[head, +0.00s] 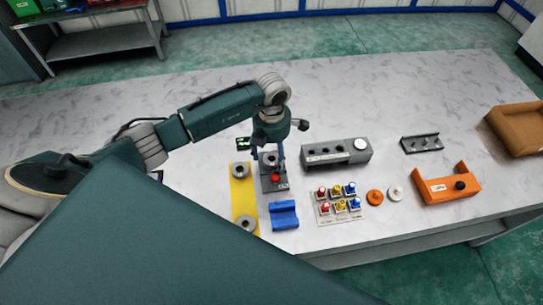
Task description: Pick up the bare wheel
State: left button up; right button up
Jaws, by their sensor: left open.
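My left gripper (268,157) points down, open, over a small dark grey stand (268,186) with a red knob (275,178) on its front. A grey ring-shaped wheel (270,159) sits at the top of this stand, between or just behind the fingers; contact cannot be told. Two similar grey wheels lie on a yellow plate (243,198) left of the stand, one at the far end (239,171) and one at the near end (245,223). An orange disc (375,197) and a white disc (395,193) lie farther right. Which wheel is the bare one is unclear. My right gripper is out of view.
A blue block (284,215) lies close in front of the stand. A panel of coloured switches (339,206), a grey housing (322,155), an orange bracket (446,189), a dark rail (421,144) and a brown box (517,129) stand to the right. The table's far left is clear.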

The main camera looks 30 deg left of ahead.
pick_arm(q)
jog(key=shift+f, duration=0.55)
jog(key=shift+c, duration=0.2)
jog(key=shift+r, duration=0.1)
grip_shut()
jog(key=shift+w, duration=0.1)
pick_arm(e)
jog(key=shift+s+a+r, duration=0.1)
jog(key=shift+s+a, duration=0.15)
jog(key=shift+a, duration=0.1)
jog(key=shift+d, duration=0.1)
